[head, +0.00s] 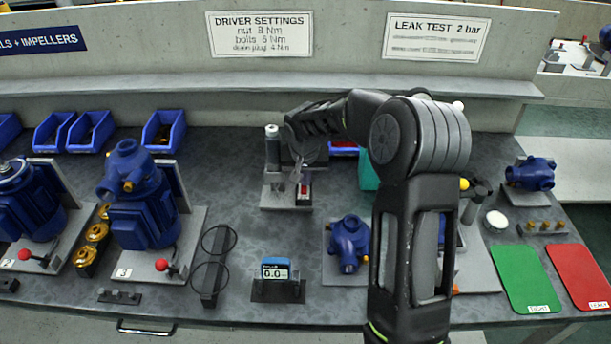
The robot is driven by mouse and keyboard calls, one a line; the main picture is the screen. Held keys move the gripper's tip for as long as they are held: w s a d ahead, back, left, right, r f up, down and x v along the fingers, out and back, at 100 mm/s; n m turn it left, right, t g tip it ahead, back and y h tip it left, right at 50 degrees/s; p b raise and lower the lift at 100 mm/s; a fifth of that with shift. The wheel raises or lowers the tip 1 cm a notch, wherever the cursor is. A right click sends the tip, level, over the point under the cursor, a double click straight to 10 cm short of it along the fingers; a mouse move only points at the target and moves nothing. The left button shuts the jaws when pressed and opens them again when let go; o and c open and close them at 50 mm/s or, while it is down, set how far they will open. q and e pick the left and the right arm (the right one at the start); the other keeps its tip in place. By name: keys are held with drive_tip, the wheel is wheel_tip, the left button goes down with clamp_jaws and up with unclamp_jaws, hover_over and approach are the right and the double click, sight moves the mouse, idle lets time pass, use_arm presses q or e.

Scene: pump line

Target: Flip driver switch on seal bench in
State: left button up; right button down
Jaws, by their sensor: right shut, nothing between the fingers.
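The driver (272,152), a dark upright cylinder with a pale cap, stands on a light grey base (272,203) at the middle back of the bench. A small red and white switch (304,190) sits on the right part of that base. My right gripper (297,178) is shut and empty, pointing down just above and left of the switch. I cannot tell whether it touches the switch, or which way the switch is set. My right arm hides part of the bench behind and right of the driver. My left gripper is out of view.
Blue pumps (140,205) on plates stand at the left, and a small blue pump (349,240) is right of centre. Green (525,278) and red (580,275) mats lie at the right. Blue bins (163,130) line the back.

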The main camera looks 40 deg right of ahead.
sight(306, 192)
drive_tip(key=shift+f, duration=0.1)
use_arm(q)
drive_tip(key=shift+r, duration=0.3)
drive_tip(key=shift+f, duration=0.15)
use_arm(e)
drive_tip(key=shift+s, duration=0.1)
use_arm(q)
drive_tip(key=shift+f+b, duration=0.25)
drive_tip(key=shift+b, duration=0.25)
use_arm(e)
drive_tip(key=shift+s+a, duration=0.45)
drive_tip(key=shift+s, duration=0.05)
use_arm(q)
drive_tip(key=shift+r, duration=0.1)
use_arm(e)
drive_tip(key=shift+r, duration=0.25)
